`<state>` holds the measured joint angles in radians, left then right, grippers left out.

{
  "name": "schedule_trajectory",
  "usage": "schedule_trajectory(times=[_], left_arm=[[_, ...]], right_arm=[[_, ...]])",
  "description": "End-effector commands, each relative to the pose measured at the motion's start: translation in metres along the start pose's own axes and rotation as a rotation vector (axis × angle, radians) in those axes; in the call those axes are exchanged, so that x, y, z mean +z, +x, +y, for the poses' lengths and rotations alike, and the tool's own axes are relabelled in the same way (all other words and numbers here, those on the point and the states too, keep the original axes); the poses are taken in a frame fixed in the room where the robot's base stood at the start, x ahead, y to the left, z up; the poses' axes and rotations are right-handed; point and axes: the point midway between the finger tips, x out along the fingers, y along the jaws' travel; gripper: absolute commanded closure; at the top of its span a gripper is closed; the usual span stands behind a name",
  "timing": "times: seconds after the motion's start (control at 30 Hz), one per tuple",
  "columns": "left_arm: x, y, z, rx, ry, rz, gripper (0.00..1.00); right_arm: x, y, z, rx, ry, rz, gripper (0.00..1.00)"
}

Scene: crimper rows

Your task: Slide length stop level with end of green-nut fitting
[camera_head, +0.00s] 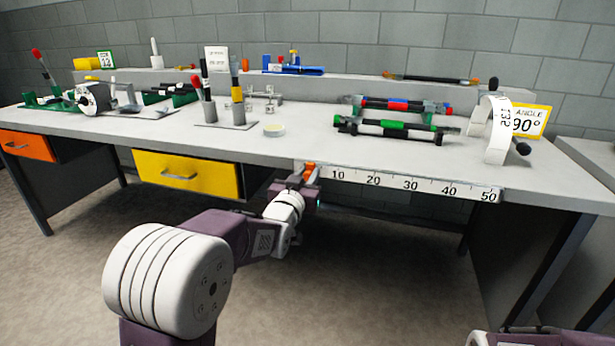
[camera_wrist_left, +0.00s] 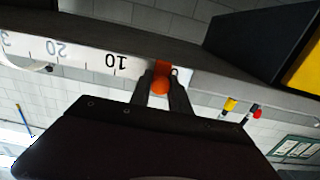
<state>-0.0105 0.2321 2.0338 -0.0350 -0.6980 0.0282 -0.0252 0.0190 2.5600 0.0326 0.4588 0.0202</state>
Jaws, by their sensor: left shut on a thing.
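The length stop (camera_head: 310,170) is a small orange slider on the white ruler (camera_head: 420,184) along the bench's front edge. It sits near the ruler's left end, left of the 10 mark. My left gripper (camera_head: 303,179) is shut on its orange knob; the left wrist view shows the knob (camera_wrist_left: 160,86) between the two fingers. The green-nut fitting (camera_head: 397,126) is a black and white hose with green nuts. It lies on the bench behind the ruler, above about the 10 to 40 marks. My right gripper is not in view.
A hose with red and blue parts (camera_head: 398,105) lies behind the green one. A white angle dial (camera_head: 496,130) stands at the right by a yellow 90° card (camera_head: 527,121). A round dish (camera_head: 274,129) sits left of the hoses. A yellow drawer (camera_head: 188,174) is below the bench top.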

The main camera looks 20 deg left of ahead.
Motion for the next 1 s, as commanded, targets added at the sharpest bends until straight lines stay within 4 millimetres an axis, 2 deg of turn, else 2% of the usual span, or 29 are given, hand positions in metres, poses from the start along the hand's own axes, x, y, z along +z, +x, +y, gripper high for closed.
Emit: schedule_trajectory(times=[0.17,0.2,0.27,0.3,0.67,0.77,1.0], left_arm=[[0.002,0.000,0.001,0.001,0.001,-0.006,1.00],[0.002,0.000,0.001,0.001,0.001,-0.006,0.75],[0.002,0.000,0.001,0.001,0.002,-0.005,0.58],[0.002,0.000,0.001,0.001,0.002,-0.005,0.56],[0.000,-0.006,0.001,0.001,0.001,-0.004,0.56],[-0.002,-0.020,0.000,0.001,0.001,-0.004,0.56],[-0.002,-0.069,0.000,0.001,0.002,-0.004,0.56]], right_arm=[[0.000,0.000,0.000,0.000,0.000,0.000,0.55],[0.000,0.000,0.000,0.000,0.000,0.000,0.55],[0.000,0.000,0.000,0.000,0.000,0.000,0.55],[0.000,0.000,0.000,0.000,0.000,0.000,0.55],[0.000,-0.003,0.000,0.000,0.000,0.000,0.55],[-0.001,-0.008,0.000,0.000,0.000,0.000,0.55],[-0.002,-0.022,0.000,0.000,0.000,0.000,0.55]])
